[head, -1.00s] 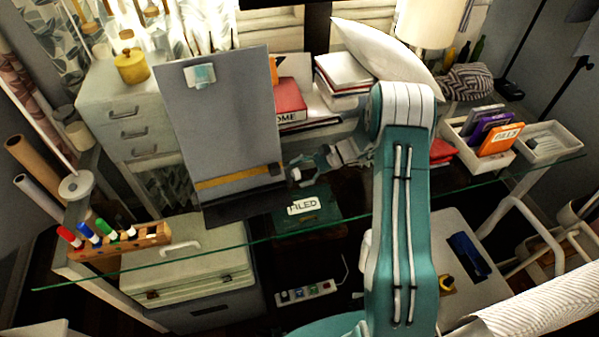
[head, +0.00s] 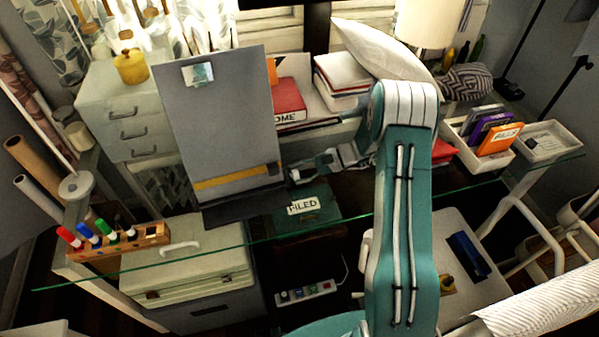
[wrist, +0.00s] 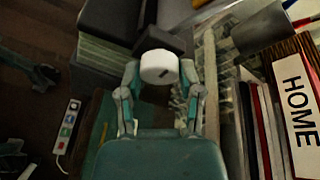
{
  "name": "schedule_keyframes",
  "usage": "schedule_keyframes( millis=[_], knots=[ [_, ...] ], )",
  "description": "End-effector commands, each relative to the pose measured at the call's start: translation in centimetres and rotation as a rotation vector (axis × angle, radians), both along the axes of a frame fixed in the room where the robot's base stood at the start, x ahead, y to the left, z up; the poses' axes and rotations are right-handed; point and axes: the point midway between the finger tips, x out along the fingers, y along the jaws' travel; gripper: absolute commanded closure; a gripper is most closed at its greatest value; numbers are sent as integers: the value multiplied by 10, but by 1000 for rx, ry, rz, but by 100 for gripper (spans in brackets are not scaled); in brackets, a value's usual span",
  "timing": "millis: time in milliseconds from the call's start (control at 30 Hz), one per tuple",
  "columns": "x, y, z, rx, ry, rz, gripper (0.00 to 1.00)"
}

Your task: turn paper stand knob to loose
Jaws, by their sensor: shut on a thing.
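The paper stand (head: 222,130) is a tall grey board with a yellow strip across its lower part, standing upright on the glass table. Its knob (wrist: 159,66) is round and white with a short dark mark, and it shows large in the wrist view. In the head view, my gripper (head: 296,174) is at the stand's lower right edge. In the wrist view, the fingers lie on both sides of the knob and are shut on it. My gripper and the small size hide most of the knob in the head view.
A "FILED" box (head: 318,215) shows beneath the glass below my gripper. A marker rack (head: 120,243) stands on the glass at left. Red and white books (head: 288,98) stand behind, and a white bin (head: 487,152) is at right.

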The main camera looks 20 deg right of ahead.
Motion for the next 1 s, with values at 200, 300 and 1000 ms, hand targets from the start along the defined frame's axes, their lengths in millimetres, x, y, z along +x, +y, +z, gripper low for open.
schedule_keyframes(
  millis=[200,300,1000],
  knots=[
    [-2,0,-2,14,-193,0,100],
    [-2,0,-3,20,-289,-1,100],
    [-4,1,-6,63,-874,1,100]
  ],
)
